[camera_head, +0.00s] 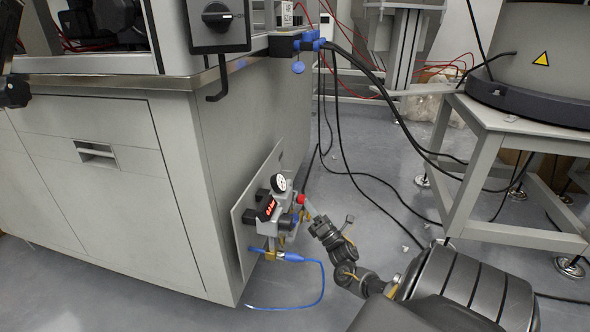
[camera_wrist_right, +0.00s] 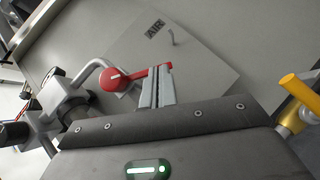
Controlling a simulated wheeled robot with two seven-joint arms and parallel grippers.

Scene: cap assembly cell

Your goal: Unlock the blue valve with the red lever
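The red lever (camera_head: 300,199) sits on a valve assembly (camera_head: 270,208) mounted on a plate at the cabinet's side. In the right wrist view the lever (camera_wrist_right: 116,79) has a round red hub, and its red arm runs right to my fingertips. My right gripper (camera_wrist_right: 157,85) has its fingers close together, with the tips at the lever's arm; whether they touch it is unclear. In the head view this gripper (camera_head: 311,213) is just right of the lever. A blue fitting (camera_head: 290,256) with a blue hose is below the assembly. My left gripper (camera_head: 14,92) is only partly in view at the left edge.
The cabinet (camera_head: 95,200) stands left of the assembly. A blue hose (camera_head: 322,290) loops near the floor. Black cables (camera_head: 375,180) hang and trail to the right. A metal stand (camera_head: 485,185) is at the right.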

